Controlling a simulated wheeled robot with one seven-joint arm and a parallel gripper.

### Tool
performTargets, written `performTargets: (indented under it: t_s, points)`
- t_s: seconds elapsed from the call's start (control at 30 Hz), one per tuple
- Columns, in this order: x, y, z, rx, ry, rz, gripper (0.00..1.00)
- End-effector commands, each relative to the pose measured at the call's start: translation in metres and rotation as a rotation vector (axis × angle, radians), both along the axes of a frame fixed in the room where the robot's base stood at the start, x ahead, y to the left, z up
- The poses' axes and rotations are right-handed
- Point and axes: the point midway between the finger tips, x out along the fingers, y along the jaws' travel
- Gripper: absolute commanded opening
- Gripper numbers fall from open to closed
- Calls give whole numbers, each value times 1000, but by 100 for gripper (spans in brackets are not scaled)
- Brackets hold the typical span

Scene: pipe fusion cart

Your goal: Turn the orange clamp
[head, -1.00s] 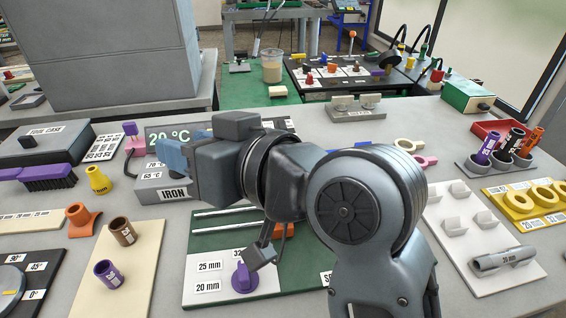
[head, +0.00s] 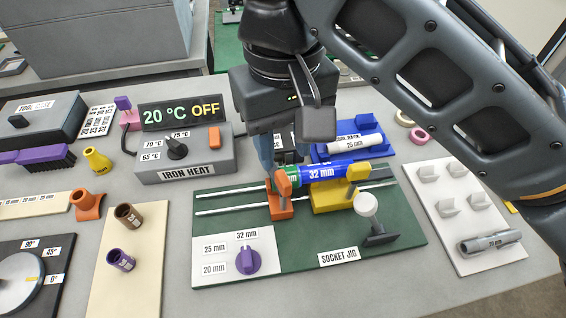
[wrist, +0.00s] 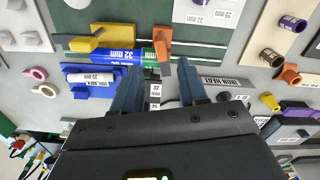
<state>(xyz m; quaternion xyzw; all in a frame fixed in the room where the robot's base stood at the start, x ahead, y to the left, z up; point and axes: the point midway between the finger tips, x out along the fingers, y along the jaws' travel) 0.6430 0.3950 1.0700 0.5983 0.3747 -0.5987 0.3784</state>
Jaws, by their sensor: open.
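The orange clamp (head: 281,207) stands on the left part of the green socket jig (head: 400,240), with its lever upright. It also shows in the wrist view (wrist: 162,50), just beyond my fingertips. A green fitting (head: 288,174) and a blue pipe marked 32 mm (head: 335,169) lie behind the clamp's lever, toward the yellow clamp (head: 335,198). My gripper (wrist: 157,68) is open, with its blue fingers pointing down above and behind the orange clamp. The fingers look spread to either side of its lever, apart from it. In the head view the gripper body partly hides the fingers.
A purple dial (head: 248,260) sits at the jig's front left, and a white-knobbed handle (head: 368,207) at its right. The iron heat box (head: 186,158) stands left of my gripper. A blue holder (head: 368,128) with a white 25 mm pipe (head: 355,143) is behind the jig.

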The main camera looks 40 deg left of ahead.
Motion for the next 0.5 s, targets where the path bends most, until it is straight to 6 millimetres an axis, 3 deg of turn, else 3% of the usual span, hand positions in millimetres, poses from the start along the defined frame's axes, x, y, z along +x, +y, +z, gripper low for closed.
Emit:
performTargets:
  t_s: [0.3, 0.5]
  points:
    - [0, 0, -48, 1, 3, 1, 43]
    - [-1, 0, -64, 2, 2, 2, 43]
